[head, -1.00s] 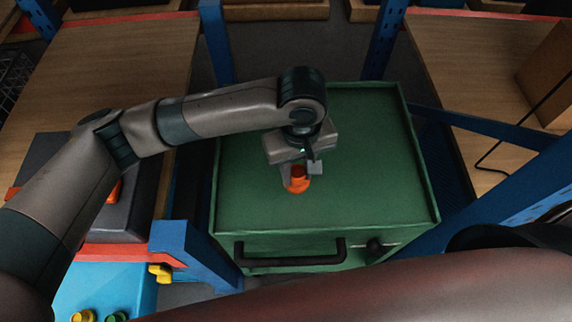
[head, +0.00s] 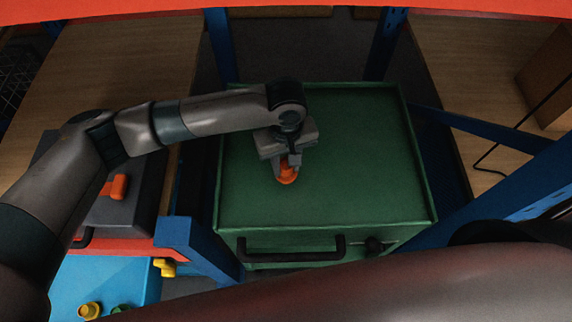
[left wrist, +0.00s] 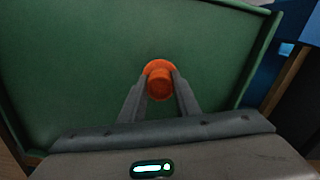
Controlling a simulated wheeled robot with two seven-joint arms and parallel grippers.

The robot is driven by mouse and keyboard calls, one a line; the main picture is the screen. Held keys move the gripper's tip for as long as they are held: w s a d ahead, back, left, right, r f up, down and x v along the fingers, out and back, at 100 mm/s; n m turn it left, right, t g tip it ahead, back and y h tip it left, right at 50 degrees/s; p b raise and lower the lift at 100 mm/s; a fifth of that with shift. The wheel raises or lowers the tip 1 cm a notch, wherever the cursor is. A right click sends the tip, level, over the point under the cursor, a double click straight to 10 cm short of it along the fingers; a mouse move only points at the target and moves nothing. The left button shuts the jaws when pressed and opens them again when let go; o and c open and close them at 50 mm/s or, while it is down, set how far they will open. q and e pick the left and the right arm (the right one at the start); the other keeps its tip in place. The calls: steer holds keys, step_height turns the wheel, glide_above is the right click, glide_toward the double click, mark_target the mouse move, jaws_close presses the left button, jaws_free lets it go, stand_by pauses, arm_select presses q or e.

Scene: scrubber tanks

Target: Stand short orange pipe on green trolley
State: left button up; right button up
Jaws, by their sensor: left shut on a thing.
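The short orange pipe (head: 287,174) shows in the head view at the left-middle part of the green trolley (head: 370,170). My left gripper (head: 285,164) is shut on it from above. In the left wrist view the pipe (left wrist: 160,80) is seen end-on between the two fingers of my left gripper (left wrist: 160,92), with the green trolley top (left wrist: 70,60) around it. The pipe looks upright. I cannot tell whether its lower end touches the trolley top. My right gripper is not in view.
The trolley top is otherwise clear, with a raised rim and a dark handle (head: 290,248) in front. Blue posts (head: 190,245) stand beside it. A dark case with an orange handle (head: 118,187) lies on the left. Yellow and green pieces (head: 90,311) sit on a blue surface.

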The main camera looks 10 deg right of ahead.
mark_target(286, 163)
arm_select(q)
steer(key=shift+f, duration=0.95)
steer(key=shift+f, duration=0.1)
steer(key=o, duration=1)
steer(key=shift+o, duration=0.2)
step_height(286, 163, up, 11)
steer(key=b, duration=0.3)
steer(key=shift+f, duration=0.1)
steer(key=shift+r, duration=0.75)
